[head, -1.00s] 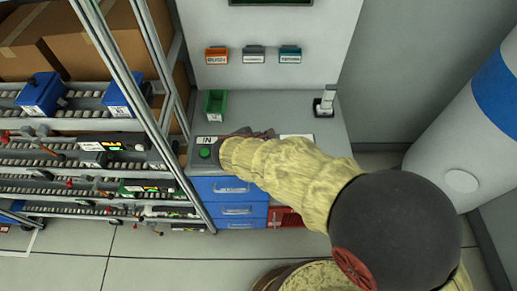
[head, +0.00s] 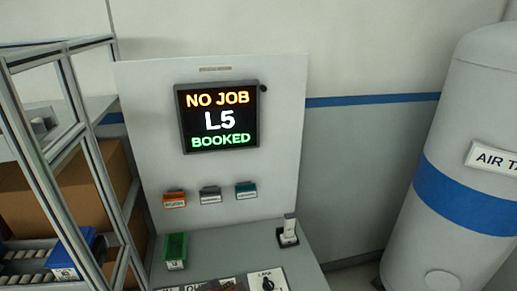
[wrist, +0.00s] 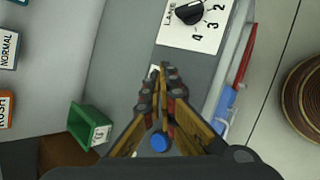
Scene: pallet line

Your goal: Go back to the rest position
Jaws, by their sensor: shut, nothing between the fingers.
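My gripper (wrist: 166,82) shows in the wrist view with its fingers together and nothing between them. It hangs over the grey bench top (wrist: 190,62), beside a panel with a black lane dial (wrist: 188,13). A blue round button (wrist: 159,141) shows between the finger bases. In the head view most of my arm is out of the picture; I cannot make out the gripper clearly at the bottom edge.
A green bin (head: 175,250) and a white device in a dark stand (head: 288,232) stand on the bench. A screen (head: 218,118) reads "NO JOB L5 BOOKED". A shelf rack (head: 62,160) stands left, a large air tank (head: 450,210) right.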

